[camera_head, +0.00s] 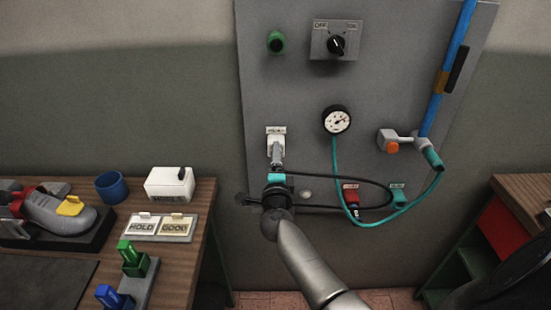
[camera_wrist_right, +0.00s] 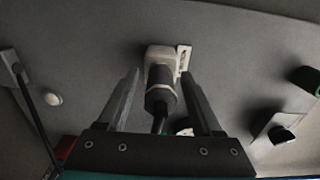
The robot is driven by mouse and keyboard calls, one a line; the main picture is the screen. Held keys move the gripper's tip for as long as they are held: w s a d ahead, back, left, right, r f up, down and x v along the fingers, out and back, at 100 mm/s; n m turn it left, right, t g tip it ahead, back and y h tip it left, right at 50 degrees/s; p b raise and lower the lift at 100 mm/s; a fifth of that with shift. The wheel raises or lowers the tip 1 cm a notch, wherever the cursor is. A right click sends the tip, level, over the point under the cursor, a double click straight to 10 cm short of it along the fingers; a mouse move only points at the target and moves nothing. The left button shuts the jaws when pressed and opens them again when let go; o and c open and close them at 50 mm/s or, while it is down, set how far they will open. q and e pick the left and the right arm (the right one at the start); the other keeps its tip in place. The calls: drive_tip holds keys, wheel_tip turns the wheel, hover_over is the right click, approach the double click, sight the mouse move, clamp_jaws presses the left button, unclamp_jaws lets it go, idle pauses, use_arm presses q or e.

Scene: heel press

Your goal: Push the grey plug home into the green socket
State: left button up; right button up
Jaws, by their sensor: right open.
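The grey plug (camera_head: 277,155) shows in the head view at a pale block with a label plate (camera_head: 276,131) on the grey panel. In the right wrist view the plug (camera_wrist_right: 160,90) lies against that pale block (camera_wrist_right: 160,56), and a dark cable runs from it. I cannot tell how far in it sits. A green socket (camera_head: 398,198) is lower right on the panel. My right gripper (camera_head: 276,180) is just below the plug in the head view. In the wrist view its fingers (camera_wrist_right: 165,98) are open, one on each side of the plug. My left gripper is not in view.
The panel (camera_head: 375,65) also carries a gauge (camera_head: 337,120), a red socket (camera_head: 351,195), a switch (camera_head: 336,44), a green button (camera_head: 276,42) and a blue pipe (camera_head: 446,70). A black cable and a teal hose loop right of my gripper. A cluttered bench (camera_head: 207,200) stands at left.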

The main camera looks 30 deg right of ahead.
drive_tip(key=shift+c, duration=0.4)
clamp_jaws()
idle(0.4)
idle(0.9)
drive_tip(key=shift+s+a+p, duration=0.1)
drive_tip(key=shift+p, duration=0.2)
drive_tip(key=shift+p+v, duration=1.05)
drive_tip(key=shift+v, duration=1.8)
drive_tip(key=shift+s+a, duration=0.1)
